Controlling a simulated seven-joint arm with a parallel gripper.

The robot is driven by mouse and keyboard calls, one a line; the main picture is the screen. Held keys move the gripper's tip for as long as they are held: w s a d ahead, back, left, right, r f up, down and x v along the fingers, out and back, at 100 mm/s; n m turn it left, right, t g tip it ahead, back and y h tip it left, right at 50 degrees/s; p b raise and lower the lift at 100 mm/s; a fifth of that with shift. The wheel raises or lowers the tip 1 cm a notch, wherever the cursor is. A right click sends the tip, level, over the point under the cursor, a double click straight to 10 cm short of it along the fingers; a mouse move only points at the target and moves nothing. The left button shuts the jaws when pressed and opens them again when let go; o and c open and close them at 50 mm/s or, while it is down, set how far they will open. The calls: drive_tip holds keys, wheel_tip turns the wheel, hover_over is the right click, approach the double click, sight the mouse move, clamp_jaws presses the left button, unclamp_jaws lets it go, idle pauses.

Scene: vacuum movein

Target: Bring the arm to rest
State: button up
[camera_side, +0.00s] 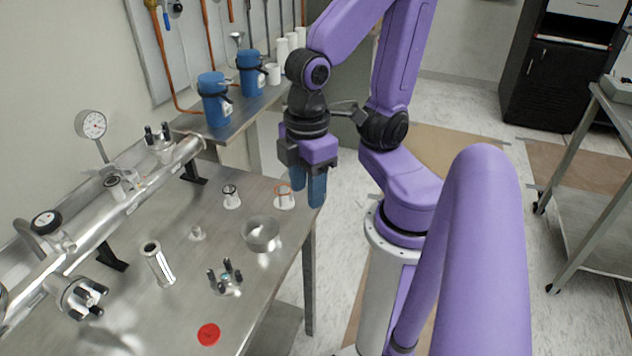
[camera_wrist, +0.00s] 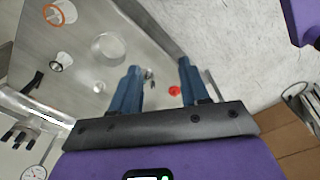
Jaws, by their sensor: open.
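My purple arm stands at the right of the steel table (camera_side: 180,325) in the side view. My gripper (camera_side: 307,200) points down by the table's right edge, with its blue fingers apart. In the wrist view the two blue fingers of my gripper (camera_wrist: 158,80) are spread with nothing between them but the view of the table and floor beyond. The fingers look close to the ring with the orange rim (camera_side: 284,190) in the side view, but I see no contact.
A steel tube assembly with a gauge (camera_side: 91,124) runs along the left. Blue flasks (camera_side: 215,98) stand behind.

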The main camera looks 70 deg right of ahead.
drive_tip(key=shift+s+d+n, duration=0.3)
drive_tip(key=shift+s+n, duration=0.3)
drive_tip(key=shift+s, duration=0.15)
